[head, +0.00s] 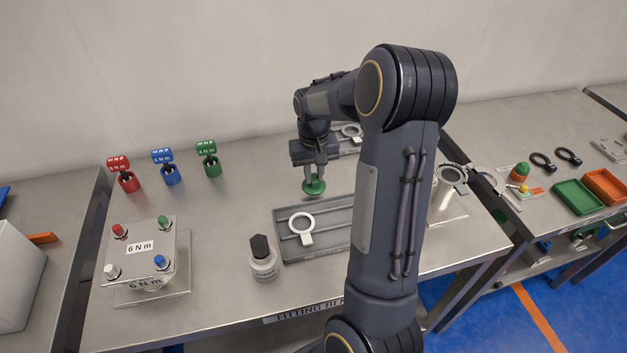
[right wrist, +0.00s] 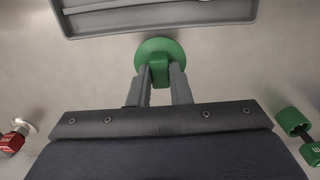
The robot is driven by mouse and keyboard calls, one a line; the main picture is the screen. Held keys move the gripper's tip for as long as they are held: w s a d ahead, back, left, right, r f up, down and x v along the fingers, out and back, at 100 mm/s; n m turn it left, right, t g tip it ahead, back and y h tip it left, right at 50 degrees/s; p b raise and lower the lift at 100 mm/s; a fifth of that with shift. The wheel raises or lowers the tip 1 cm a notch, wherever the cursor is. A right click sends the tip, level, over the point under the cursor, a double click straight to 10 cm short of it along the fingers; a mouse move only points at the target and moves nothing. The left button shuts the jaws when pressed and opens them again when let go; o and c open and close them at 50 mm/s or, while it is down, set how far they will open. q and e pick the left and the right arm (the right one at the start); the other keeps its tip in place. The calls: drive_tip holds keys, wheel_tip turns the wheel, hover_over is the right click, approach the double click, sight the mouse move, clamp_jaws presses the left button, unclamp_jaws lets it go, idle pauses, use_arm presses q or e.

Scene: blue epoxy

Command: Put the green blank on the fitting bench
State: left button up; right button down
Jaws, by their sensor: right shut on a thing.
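The green blank (head: 314,187) is a round disc with a block-shaped grip on top. My right gripper (head: 316,170) is shut on that grip and points down over the fitting bench (head: 225,235), behind the grey tray. In the right wrist view the blank (right wrist: 160,50) sits between the two fingertips of the gripper (right wrist: 160,78), its disc beyond them. I cannot tell whether the disc touches the bench top. My left gripper is not in view.
A grey tray (head: 286,250) holds a white ring-ended piece.

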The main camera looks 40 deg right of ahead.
sight(314, 177)
drive_tip(key=shift+f, duration=1.6)
drive_tip(key=shift+f, duration=0.2)
drive_tip(key=c, duration=1.3)
unclamp_jaws()
drive_tip(key=shift+c, duration=0.2)
drive_tip(key=shift+r, duration=0.1)
